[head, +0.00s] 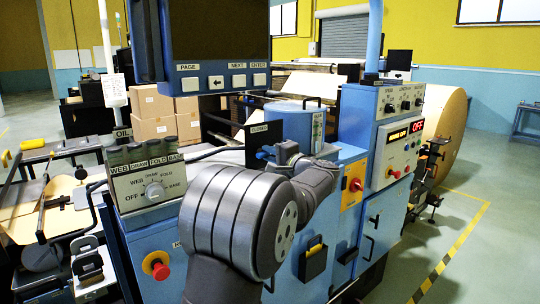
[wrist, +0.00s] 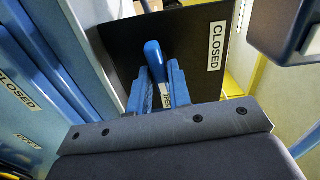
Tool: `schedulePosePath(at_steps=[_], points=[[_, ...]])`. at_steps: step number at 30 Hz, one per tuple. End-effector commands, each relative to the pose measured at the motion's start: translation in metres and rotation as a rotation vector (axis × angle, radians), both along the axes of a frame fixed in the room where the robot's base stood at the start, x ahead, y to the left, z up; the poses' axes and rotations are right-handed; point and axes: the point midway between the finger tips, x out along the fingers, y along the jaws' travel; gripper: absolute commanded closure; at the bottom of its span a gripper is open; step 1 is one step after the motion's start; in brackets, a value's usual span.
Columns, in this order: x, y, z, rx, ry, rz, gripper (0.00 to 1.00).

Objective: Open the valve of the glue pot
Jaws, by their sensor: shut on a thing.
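The glue pot (head: 289,120) is a blue cylinder with a dark handle on top, behind my wrist in the head view. A dark plate (head: 257,139) marked CLOSED stands to its left; in the wrist view this plate (wrist: 203,55) is behind the valve lever. The valve lever (wrist: 153,56) has a rounded blue end and rises between my two blue fingers. My gripper (wrist: 160,88) is shut on the lever, with a small pale tag between the fingers. In the head view my gripper (head: 268,152) is small and partly hidden by my wrist.
A selector box (head: 150,180) with a knob and a red button (head: 156,265) stand left of my arm. A control panel (head: 395,140) with a red OFF display is at right. Blue panels (wrist: 50,60) crowd the left of the wrist view.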

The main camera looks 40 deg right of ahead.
Motion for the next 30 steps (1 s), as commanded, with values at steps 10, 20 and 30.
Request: schedulePosePath(at_steps=[10,20,30], points=[[-0.0005,-0.0004,-0.0013,0.096,0.001,-0.001,1.00],[-0.0005,-0.0004,-0.0013,0.104,0.001,-0.001,1.00],[-0.0003,-0.0003,-0.0011,0.103,0.001,-0.001,0.65]])
